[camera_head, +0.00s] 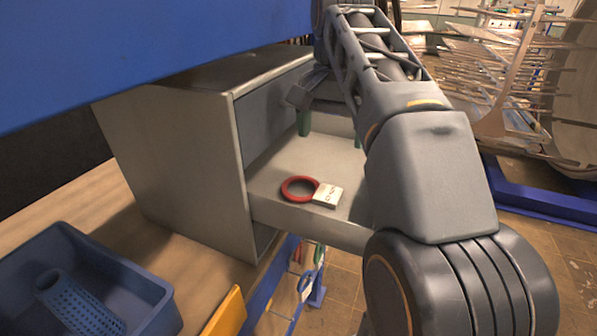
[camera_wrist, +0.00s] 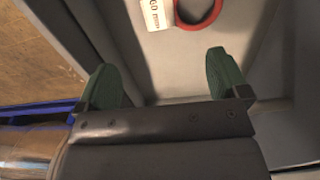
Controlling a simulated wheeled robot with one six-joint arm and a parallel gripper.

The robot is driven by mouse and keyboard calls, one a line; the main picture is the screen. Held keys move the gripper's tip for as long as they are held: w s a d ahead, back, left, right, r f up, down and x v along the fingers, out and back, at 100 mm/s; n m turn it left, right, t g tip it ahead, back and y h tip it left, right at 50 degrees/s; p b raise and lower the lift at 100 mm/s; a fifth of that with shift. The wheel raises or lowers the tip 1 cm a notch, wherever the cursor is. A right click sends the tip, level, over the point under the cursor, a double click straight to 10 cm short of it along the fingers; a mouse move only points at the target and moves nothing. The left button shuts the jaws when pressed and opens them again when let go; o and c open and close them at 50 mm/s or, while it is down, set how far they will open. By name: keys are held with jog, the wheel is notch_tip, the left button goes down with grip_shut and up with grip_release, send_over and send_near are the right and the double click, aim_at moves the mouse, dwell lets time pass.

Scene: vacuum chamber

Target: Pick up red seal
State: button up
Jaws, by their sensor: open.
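The red seal (camera_head: 299,180) is a red ring lying flat on the grey drawer floor, with a white label (camera_head: 327,194) beside it. In the wrist view the red seal (camera_wrist: 199,12) shows at the top edge, partly cut off, with the white label (camera_wrist: 157,14) to its left. My gripper (camera_head: 305,122) is above the back part of the drawer, behind the ring and apart from it. In the wrist view my gripper (camera_wrist: 160,78) has its two green fingers spread wide with nothing between them.
The drawer (camera_head: 310,228) sticks out of a grey cabinet (camera_head: 175,150), and its walls surround the ring. A blue bin (camera_head: 135,275) with a perforated blue cylinder (camera_head: 75,305) stands on the wooden bench at lower left. A blue panel (camera_head: 140,50) crosses the upper left.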

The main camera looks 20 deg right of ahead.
jog(key=b, duration=0.1)
send_over(326, 192)
jog(key=f, duration=0.8)
jog(key=shift+w+a, duration=0.1)
jog(key=shift+a, duration=0.1)
jog(key=shift+d+f, duration=0.15)
jog(key=shift+f, duration=2.6)
jog(key=shift+c, duration=0.3)
